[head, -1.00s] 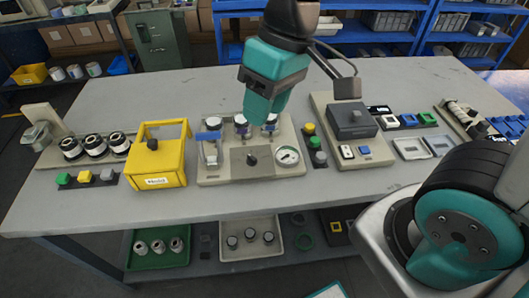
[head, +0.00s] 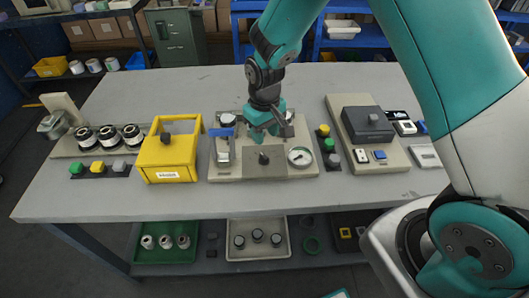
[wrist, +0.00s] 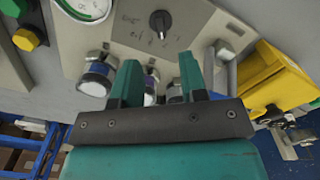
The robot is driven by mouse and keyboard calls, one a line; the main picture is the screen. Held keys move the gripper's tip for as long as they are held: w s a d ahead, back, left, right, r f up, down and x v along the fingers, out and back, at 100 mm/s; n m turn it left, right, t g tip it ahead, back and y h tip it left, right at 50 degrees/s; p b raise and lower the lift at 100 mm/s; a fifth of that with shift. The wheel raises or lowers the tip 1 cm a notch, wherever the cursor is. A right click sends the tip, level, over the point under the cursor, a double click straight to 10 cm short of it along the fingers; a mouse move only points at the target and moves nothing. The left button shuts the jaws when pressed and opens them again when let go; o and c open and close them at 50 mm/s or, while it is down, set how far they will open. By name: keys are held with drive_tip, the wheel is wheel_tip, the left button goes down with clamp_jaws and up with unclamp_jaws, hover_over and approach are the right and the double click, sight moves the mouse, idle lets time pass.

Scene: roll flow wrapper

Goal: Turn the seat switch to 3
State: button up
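The seat switch (head: 263,158) is a small black knob on a square grey plate in the middle of the beige panel (head: 232,175). In the wrist view the switch (wrist: 160,22) is near the top, with small marks around it too blurred to read. My gripper (head: 266,136) is over the panel, just behind the switch and apart from it. In the wrist view my gripper (wrist: 158,65) has two teal fingers spread apart with nothing held between them. The fingers partly hide the round fittings at the back of the panel.
A yellow box (head: 168,160) is further left; a button strip (head: 327,146) and dark box unit (head: 366,125) are right. The table's front strip is clear.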

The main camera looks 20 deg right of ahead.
sight(265, 156)
wheel_tip(265, 156, down, 9)
drive_tip(key=shift+r+p, duration=0.1)
drive_tip(key=shift+p, duration=0.45)
clamp_jaws()
